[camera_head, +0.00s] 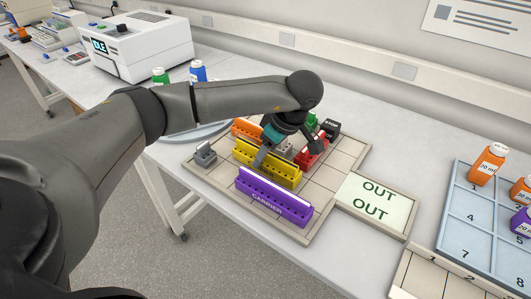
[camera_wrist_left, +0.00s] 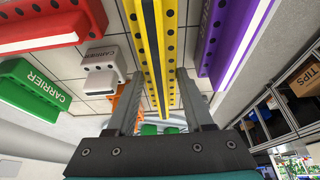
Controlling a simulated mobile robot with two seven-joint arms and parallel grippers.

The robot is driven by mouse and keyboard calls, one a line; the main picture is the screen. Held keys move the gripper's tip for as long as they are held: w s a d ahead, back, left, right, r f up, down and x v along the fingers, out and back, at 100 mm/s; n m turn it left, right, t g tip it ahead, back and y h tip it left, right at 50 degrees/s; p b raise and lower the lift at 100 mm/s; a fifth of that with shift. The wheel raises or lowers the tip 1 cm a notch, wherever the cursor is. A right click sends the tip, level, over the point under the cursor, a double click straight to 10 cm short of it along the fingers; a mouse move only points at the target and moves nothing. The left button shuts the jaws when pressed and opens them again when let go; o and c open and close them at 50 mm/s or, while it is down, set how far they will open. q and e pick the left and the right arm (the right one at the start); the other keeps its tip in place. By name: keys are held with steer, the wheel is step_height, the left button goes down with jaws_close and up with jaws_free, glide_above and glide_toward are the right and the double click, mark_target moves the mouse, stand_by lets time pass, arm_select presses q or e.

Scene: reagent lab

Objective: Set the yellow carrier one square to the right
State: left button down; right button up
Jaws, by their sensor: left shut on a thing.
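The yellow carrier (camera_head: 283,174) is a long bar on the gridded board (camera_head: 325,181), between the purple carrier in front and the orange carrier behind. My left gripper (camera_head: 262,156) reaches down from above and is shut on it near its middle. In the left wrist view the two fingers (camera_wrist_left: 160,88) stand on either side of the yellow carrier (camera_wrist_left: 148,30). The picture does not clearly show whether the carrier rests on the board or is slightly raised. My right gripper is not in view.
Around it are the purple (camera_head: 272,199), orange (camera_head: 245,128), red (camera_head: 313,152), green (camera_head: 312,119) and pale (camera_wrist_left: 104,66) carriers. A grey block (camera_head: 204,156) stands at the board's left, a STOP block (camera_head: 330,127) at the back. Board squares right of the yellow carrier look bare.

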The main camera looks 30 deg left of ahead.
arm_select(q)
steer(key=shift+f, duration=0.15)
steer(key=shift+c, duration=1.4)
jaws_free()
steer(key=shift+d+r, duration=0.1)
steer(key=shift+r, duration=0.4)
steer(key=p+v, duration=0.1)
steer(key=v, duration=0.9)
steer(key=shift+d+r+p, duration=0.25)
steer(key=shift+r+p, duration=0.2)
steer(key=shift+r, duration=0.25)
